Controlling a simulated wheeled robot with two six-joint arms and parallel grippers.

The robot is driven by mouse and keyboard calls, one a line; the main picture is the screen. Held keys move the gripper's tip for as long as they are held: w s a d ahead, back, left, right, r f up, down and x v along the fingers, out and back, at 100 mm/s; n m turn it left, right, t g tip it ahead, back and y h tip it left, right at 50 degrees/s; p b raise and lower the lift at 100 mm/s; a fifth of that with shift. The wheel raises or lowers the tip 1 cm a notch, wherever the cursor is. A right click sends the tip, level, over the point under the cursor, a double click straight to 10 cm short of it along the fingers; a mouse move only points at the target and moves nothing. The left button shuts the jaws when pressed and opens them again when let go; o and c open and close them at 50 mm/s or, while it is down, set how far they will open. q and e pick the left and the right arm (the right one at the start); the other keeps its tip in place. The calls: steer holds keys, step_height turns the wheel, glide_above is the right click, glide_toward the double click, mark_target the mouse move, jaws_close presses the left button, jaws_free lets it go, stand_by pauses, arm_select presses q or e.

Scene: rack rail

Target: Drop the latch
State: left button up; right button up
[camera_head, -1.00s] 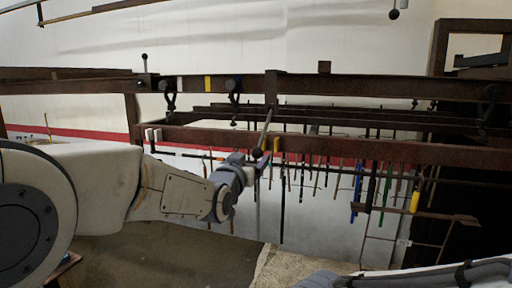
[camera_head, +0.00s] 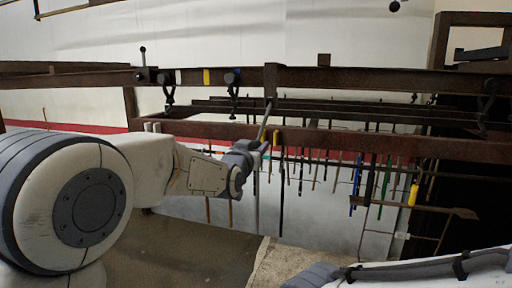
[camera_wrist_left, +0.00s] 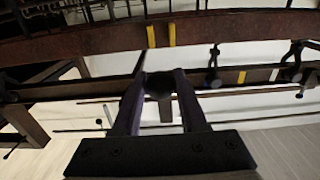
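A thin dark latch lever (camera_head: 267,119) hangs tilted from the upper rusty rail, in front of the lower rail, near a yellow mark (camera_head: 276,137). My left gripper (camera_head: 264,150) is at its lower end in the head view, where the arm partly hides the contact. In the left wrist view, the left gripper's two fingers (camera_wrist_left: 160,84) stand apart, with a dark round knob (camera_wrist_left: 158,84) between their tips. Whether they touch the knob is unclear. My right arm shows at the lower right, but its gripper is out of view.
The upper rail (camera_head: 365,80) and lower rail (camera_head: 350,143) run across the view. Another upright lever with a ball top (camera_head: 143,50) stands at the left. Dark hooks hang from the upper rail. Several rods and tools hang behind; bare floor (camera_head: 190,245) lies below.

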stand_by(0.4)
arm_select(q)
steer(key=shift+w+f+b, duration=0.2)
steer(key=shift+f+b, duration=0.3)
steer(key=shift+f, duration=0.05)
steer(key=w+d+f+p, duration=0.1)
steer(key=w+f, duration=0.3)
steer(key=w, duration=0.4)
steer(key=w+d+f+p, duration=0.1)
steer(key=w+d+f, duration=0.3)
steer(key=w, duration=0.4)
steer(key=shift+w+d+f, duration=0.25)
steer(key=shift+w+f, duration=0.1)
steer(key=shift+f, duration=0.05)
stand_by(0.5)
steer(key=o, duration=1.1)
